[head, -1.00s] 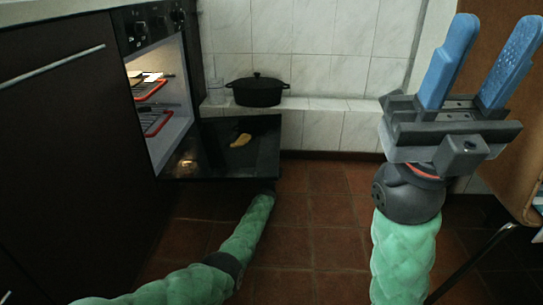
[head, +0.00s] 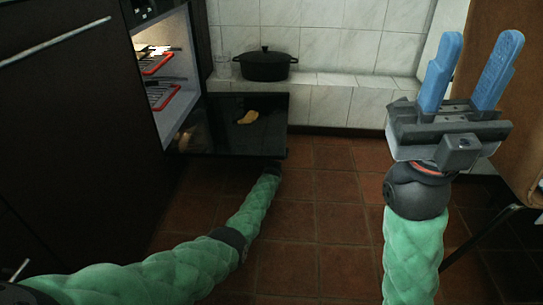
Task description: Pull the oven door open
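The oven door (head: 225,130) is folded down and lies about flat in front of the oven (head: 165,85), a dark panel. The lit oven cavity is open, with racks edged in red inside. My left arm reaches from the lower left to below the door's front edge. My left gripper is hidden behind or under the door. My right gripper (head: 466,75) is raised at the right, its two blue fingers pointing up and apart, with nothing between them.
Dark cabinet fronts (head: 70,150) line the left. A wooden piece of furniture (head: 515,130) stands at the right. The tiled floor (head: 320,215) between is clear.

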